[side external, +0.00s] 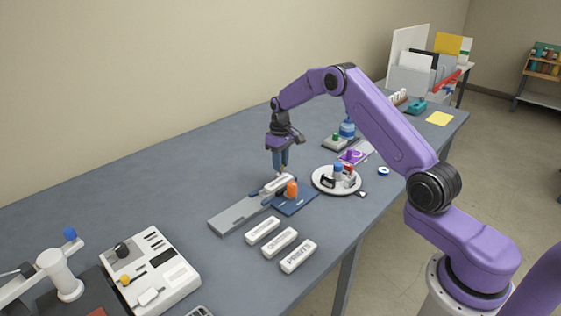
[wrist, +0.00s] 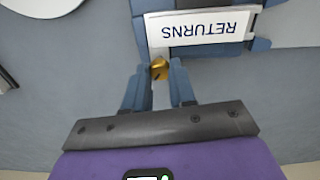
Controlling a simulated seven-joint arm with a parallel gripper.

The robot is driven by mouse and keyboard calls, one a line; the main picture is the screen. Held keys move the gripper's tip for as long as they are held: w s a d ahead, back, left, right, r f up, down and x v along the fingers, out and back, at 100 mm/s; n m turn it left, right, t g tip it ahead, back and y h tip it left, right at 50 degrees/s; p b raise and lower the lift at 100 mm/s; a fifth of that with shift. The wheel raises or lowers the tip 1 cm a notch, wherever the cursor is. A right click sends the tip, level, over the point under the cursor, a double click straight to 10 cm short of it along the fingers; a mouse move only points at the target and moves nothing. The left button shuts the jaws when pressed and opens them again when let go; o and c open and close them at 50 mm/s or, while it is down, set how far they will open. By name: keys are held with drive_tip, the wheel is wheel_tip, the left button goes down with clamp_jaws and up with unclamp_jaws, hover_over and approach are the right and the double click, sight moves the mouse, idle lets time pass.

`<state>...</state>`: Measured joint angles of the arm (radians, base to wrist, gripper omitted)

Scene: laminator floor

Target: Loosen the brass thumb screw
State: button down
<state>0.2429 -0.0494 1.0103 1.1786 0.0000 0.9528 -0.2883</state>
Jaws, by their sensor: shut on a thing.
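The brass thumb screw (wrist: 159,68) shows as a small golden knob at the near edge of a white block marked RETURNS (wrist: 203,27). My gripper (wrist: 159,76) is shut on the screw, with one blue finger on each side of it. In the side external view my gripper (side external: 280,172) points down at the far end of the RETURNS block (side external: 277,184), which sits on a grey and blue fixture (side external: 237,214). The screw is too small and covered by the fingers there to make out clearly.
An orange knob (side external: 292,188) stands close beside the block. Three labelled white blocks, including PRINTS (side external: 298,255), lie in front. A round white tray (side external: 320,187) with small items is to the right. A white machine (side external: 181,282) is at the front left. The back-left table is clear.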

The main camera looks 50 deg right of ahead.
drive_tip(key=n, duration=0.4)
drive_tip(key=shift+n, duration=1.8)
drive_tip(key=c, duration=0.9)
unclamp_jaws()
wheel_tip(320, 180, up, 18)
drive_tip(key=shift+f, duration=0.25)
